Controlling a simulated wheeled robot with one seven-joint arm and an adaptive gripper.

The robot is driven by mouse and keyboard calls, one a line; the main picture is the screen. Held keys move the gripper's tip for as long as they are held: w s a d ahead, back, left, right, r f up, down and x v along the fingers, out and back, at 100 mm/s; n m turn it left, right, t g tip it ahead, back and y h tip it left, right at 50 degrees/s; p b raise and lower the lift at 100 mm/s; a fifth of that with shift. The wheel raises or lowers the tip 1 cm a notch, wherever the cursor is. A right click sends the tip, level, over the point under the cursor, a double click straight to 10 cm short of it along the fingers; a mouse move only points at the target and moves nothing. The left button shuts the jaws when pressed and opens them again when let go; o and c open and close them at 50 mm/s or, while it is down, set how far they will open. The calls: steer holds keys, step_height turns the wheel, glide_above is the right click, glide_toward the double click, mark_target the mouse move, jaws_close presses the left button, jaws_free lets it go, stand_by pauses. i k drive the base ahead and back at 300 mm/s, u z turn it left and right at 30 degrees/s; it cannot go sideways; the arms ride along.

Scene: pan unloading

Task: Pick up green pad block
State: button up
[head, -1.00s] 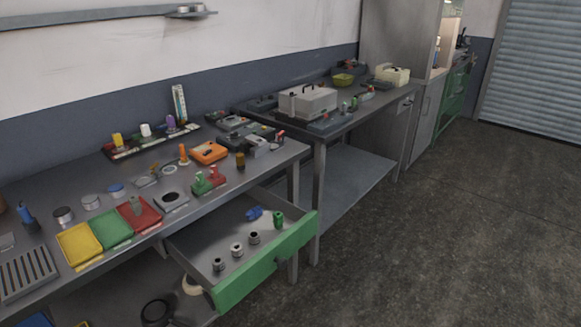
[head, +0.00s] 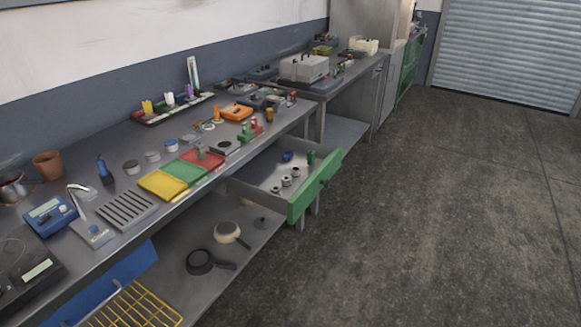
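A flat green pad (head: 180,171) lies on the workbench between a yellow pad (head: 162,185) and a red pad (head: 213,162). A small grey-green upright piece (head: 201,151) stands around the red pad's near-left part. A green block (head: 246,134) stands farther along the bench, close beside a red one (head: 256,126). A green upright piece (head: 311,157) is in the open drawer. I cannot tell for certain which of these is the green pad block. My gripper is not in view.
The open drawer with a green front (head: 302,204) juts out from the bench and holds several grey cylinders and a blue piece (head: 287,156). Pans (head: 199,262) lie on the lower shelf. A yellow wire rack (head: 133,307) is at bottom left. The floor (head: 430,210) to the right is clear.

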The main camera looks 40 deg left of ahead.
mark_target(310, 154)
steer(key=u, duration=0.05)
steer(key=k, duration=0.1)
steer(key=u, duration=1.4)
steer(key=i, duration=0.5)
